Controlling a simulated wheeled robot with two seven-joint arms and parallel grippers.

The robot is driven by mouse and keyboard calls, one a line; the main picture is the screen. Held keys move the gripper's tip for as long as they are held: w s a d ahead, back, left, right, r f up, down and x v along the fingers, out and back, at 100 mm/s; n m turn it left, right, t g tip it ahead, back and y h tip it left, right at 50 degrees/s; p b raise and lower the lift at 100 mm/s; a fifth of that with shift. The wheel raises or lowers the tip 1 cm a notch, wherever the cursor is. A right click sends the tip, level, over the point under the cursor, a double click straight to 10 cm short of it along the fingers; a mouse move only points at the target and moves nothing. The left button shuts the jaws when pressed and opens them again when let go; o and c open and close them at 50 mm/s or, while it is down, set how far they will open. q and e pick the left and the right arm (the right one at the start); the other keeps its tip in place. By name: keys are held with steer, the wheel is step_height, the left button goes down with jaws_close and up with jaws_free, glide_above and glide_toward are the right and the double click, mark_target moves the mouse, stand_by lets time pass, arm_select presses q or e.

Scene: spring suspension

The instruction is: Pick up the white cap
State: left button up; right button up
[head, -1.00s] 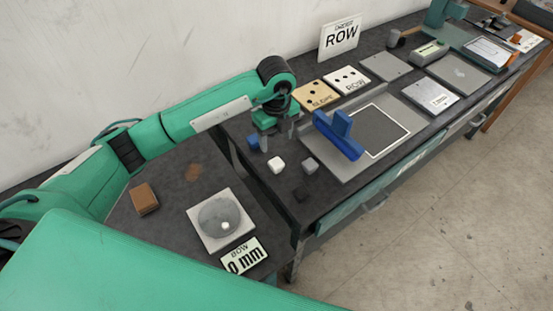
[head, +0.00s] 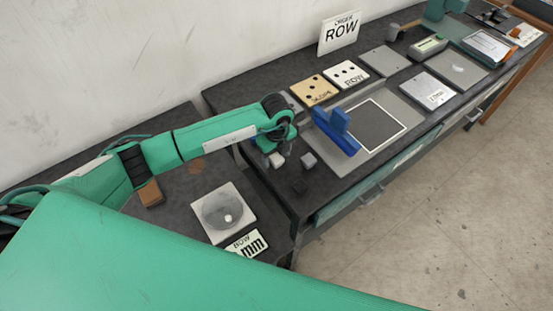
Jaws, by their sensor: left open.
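The small white cap (head: 277,160) is on the dark bench top near its left end, partly hidden by my left gripper (head: 274,152). My left gripper is open and low over the cap, with its fingers close around it. I cannot tell whether the fingers touch the cap. A grey cap (head: 308,160) sits just to the right of the gripper, and a dark cap (head: 299,187) lies nearer the bench's front edge. My right gripper is not in view.
A blue fixture (head: 337,134) stands on a grey plate (head: 348,168) right of the gripper. Tan (head: 314,89) and white (head: 346,74) hole blocks lie behind it. A lower table at left holds a square plate with a round dish (head: 203,232) and a brown block (head: 151,194).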

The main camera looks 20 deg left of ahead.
arm_select(q)
steer(key=c, duration=1.1)
steer(key=shift+r, duration=0.1)
